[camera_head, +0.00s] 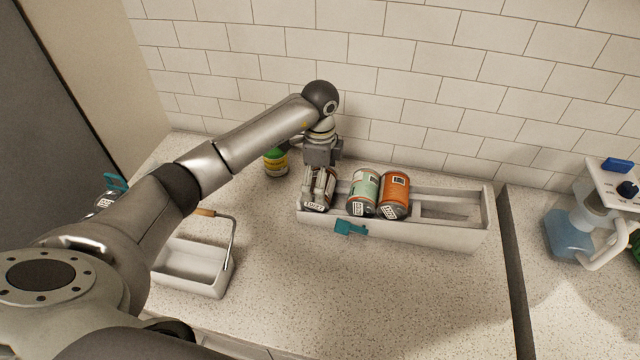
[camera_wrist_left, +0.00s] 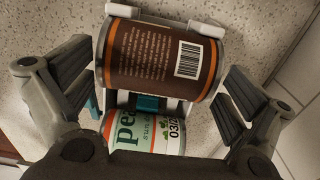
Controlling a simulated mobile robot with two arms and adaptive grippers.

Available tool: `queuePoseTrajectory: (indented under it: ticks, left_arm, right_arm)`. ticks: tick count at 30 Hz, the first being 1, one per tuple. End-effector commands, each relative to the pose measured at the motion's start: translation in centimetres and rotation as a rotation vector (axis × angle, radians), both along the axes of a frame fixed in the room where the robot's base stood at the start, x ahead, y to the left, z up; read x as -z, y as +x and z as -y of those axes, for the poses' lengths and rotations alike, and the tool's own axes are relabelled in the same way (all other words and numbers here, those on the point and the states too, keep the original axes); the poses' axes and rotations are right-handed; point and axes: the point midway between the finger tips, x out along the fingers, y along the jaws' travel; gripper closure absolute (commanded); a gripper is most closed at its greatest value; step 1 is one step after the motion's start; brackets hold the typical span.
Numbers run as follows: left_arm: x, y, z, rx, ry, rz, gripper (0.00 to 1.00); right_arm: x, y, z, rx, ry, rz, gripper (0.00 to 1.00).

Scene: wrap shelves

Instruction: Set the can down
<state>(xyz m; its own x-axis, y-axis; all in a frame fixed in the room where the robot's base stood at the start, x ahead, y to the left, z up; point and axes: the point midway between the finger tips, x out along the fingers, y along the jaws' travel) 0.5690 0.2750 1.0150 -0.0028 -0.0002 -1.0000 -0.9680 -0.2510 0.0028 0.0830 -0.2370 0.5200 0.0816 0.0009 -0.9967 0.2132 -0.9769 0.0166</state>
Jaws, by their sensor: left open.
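A brown can with orange bands (camera_wrist_left: 155,58) lies on its side at the left end of the white rack (camera_head: 450,238). In the head view it is mostly hidden by my left gripper (camera_head: 319,188). In the left wrist view the left gripper (camera_wrist_left: 157,88) is open, its fingers on either side of the brown can with gaps to it. A pale green can (camera_head: 363,193) lies beside it in the rack; its label also shows in the left wrist view (camera_wrist_left: 145,134). An orange can (camera_head: 396,196) lies right of the green one. My right gripper is not in view.
The rack's right part is empty. A green and yellow can (camera_head: 276,163) stands behind my arm. A white basket (camera_head: 190,286) with a wooden handle stands front left. A teal clip (camera_head: 350,228) sits on the rack's front. A blue jug (camera_head: 566,232) is far right.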

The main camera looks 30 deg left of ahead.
Motion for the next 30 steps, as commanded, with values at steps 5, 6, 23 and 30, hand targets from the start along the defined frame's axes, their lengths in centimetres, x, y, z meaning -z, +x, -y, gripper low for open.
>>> queuePoseTrajectory:
  ticks: [5,6,23,30]
  left_arm:
    - [2.0,0.0,0.1,0.0,0.0,-0.003,0.0]
    - [2.3,0.0,0.1,0.0,0.0,-0.001,0.0]
    - [2.5,0.0,0.0,0.0,0.0,0.001,0.4]
    - [2.4,0.1,0.0,0.0,0.001,0.003,0.49]
  right_arm:
    - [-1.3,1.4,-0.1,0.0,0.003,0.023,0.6]
    - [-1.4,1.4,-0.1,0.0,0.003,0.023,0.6]
    - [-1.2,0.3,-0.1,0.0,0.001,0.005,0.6]
    - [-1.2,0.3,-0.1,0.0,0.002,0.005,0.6]
